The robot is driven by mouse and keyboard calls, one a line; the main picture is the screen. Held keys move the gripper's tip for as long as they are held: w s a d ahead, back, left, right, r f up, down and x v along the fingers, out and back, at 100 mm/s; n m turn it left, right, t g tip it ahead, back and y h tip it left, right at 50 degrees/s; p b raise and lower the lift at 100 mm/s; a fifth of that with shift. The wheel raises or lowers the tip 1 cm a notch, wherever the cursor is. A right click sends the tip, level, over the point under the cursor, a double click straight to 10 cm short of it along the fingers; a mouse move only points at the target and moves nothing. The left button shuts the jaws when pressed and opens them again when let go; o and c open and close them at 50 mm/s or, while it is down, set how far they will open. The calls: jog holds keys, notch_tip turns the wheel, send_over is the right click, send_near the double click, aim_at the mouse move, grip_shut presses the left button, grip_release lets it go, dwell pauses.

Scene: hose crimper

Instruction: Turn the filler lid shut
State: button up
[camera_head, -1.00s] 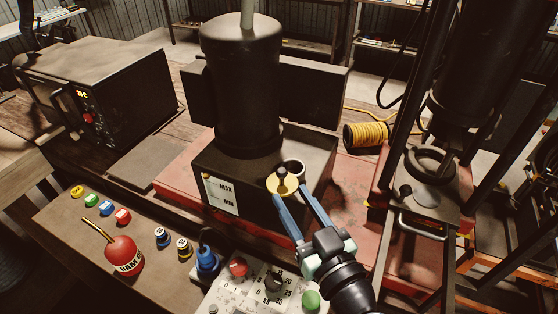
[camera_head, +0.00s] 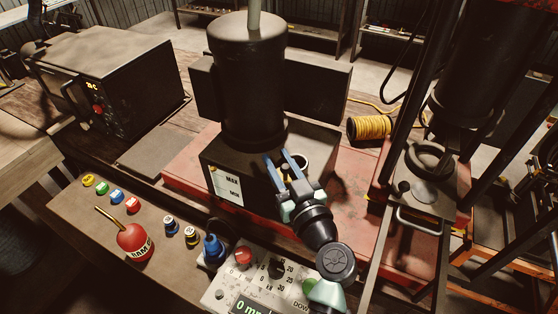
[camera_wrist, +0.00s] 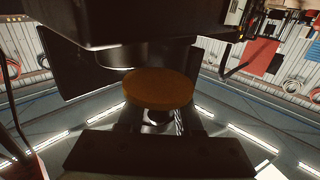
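The filler lid is a round gold disc with a dark knob. In the head view only a sliver of it (camera_head: 283,171) shows between the fingers. In the wrist view the lid (camera_wrist: 160,88) fills the middle, with its knob between the fingers. The filler opening (camera_head: 300,164) is a round, light-rimmed neck on the dark tank's top, partly visible beside the right finger. My gripper (camera_head: 278,156) reaches over the lid, its blue fingers apart on either side of the knob. Whether they touch the knob is hidden.
The dark tank (camera_head: 222,155) carries a tall black cylinder (camera_head: 247,85) just behind the opening. A control panel (camera_head: 262,285) is in front. A yellow spool (camera_head: 369,128) and a press frame (camera_head: 425,205) stand to the right. A red oil can (camera_head: 132,237) stands left.

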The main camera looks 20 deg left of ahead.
grip_shut()
